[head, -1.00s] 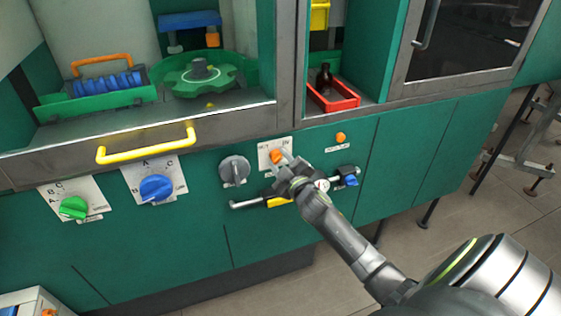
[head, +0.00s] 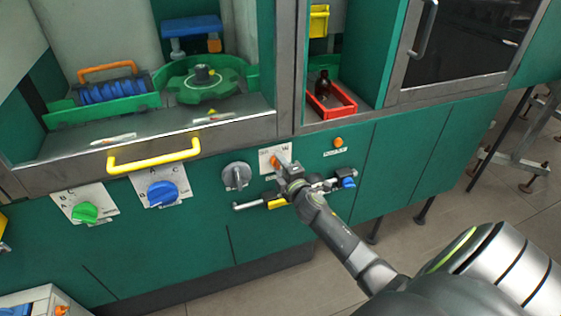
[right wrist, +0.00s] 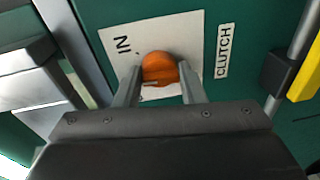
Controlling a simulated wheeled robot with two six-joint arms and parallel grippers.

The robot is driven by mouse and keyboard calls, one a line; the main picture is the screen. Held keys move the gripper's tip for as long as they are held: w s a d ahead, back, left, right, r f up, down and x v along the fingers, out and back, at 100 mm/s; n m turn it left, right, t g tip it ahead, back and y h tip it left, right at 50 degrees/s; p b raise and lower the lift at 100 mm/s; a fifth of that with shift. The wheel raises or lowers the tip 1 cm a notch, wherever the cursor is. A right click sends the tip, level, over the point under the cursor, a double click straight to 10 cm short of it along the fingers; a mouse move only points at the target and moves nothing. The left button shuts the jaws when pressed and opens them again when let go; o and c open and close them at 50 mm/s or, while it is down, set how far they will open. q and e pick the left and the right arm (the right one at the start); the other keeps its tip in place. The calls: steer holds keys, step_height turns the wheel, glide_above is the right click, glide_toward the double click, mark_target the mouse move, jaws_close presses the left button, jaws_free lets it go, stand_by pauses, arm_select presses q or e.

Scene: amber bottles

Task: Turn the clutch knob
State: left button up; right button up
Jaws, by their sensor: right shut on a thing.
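The clutch knob is orange and round, on a white plate (right wrist: 188,35) marked "IN" with a "CLUTCH" label beside it in the right wrist view. The knob (right wrist: 160,68) sits between the two fingers of my right gripper (right wrist: 158,85), which is shut on it. In the head view the knob (head: 275,161) shows as a small orange spot on the green cabinet front, partly covered by my right gripper (head: 281,165). My left gripper is not in view.
A grey knob (head: 236,176) is left of the plate, and an orange button (head: 338,142) is to the right. A pipe with a yellow part (head: 277,203) and a blue valve (head: 347,183) runs just below. A yellow handle (head: 153,155) sticks out further left.

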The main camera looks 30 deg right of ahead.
steer(key=n, duration=0.1)
steer(key=n+p, duration=0.2)
steer(key=n, duration=0.1)
steer(key=shift+a+r+h, duration=0.1)
steer(key=shift+r+h, duration=0.15)
steer(key=shift+h, duration=0.05)
steer(key=shift+n+g+h+p, duration=0.3)
steer(key=shift+n+p, duration=0.3)
steer(key=shift+n, duration=1.8)
steer(key=shift+f, duration=0.1)
steer(key=o, duration=0.9)
steer(key=shift+o, duration=0.2)
steer(key=shift+a, duration=0.1)
steer(key=shift+s, duration=0.3)
steer(key=p+v, duration=0.1)
steer(key=v, duration=1.5)
steer(key=shift+s+a, duration=0.2)
steer(key=shift+s, duration=0.15)
